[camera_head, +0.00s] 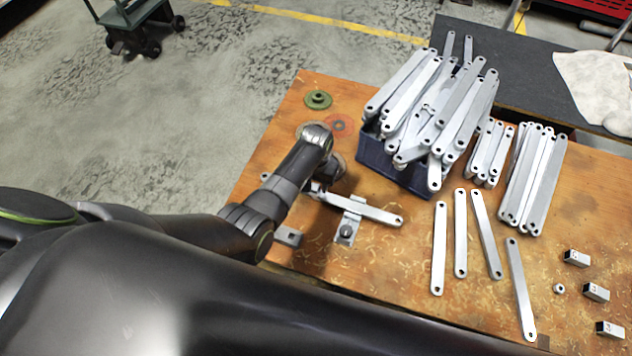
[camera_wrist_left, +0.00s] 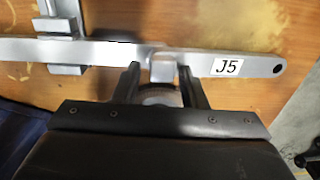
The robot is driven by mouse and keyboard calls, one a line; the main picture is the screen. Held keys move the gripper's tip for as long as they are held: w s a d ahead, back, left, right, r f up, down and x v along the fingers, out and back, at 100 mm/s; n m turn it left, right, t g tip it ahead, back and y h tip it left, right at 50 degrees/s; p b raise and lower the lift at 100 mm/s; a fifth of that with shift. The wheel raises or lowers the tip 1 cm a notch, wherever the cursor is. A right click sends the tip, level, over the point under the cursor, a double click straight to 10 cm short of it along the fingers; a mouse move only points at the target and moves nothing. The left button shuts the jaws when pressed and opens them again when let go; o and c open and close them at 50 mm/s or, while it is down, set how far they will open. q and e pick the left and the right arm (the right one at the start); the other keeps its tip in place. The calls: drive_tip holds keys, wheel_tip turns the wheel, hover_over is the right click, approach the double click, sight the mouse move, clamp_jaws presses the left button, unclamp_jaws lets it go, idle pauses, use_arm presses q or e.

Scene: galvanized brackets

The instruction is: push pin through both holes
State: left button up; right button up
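A grey metal bar (camera_head: 372,211) rests across a small clamp fixture (camera_head: 346,232); it also shows in the left wrist view (camera_wrist_left: 35,48). Its near end overlaps a second bar labelled J5 (camera_wrist_left: 250,66), whose free end (camera_head: 265,176) peeks out left of my arm. My left gripper (camera_wrist_left: 158,75) is over the overlap, its dark fingers on either side of a pin-like part with a ribbed round head (camera_wrist_left: 160,96) and a pale shank (camera_wrist_left: 163,68) against the bars. The fingers appear to touch the head. The holes there are hidden. My right gripper is out of view.
A blue bin (camera_head: 385,170) heaped with bars stands behind the fixture. Several loose bars (camera_head: 460,235) and small blocks (camera_head: 596,292) lie to the right. A green disc (camera_head: 318,99) lies at the back left. The wood right of the fixture is partly clear.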

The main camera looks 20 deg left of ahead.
use_arm(q)
drive_tip(key=shift+o, duration=0.8)
drive_tip(key=shift+r+p, duration=0.3)
drive_tip(key=shift+r, duration=0.25)
wheel_tip(320, 180, up, 16)
drive_tip(key=p, duration=0.4)
drive_tip(key=shift+r, duration=0.2)
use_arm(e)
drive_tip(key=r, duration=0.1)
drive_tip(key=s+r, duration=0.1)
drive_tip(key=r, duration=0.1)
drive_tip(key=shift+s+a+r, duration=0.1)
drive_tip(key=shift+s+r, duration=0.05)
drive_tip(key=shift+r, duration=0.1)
use_arm(q)
drive_tip(key=shift+f, duration=0.1)
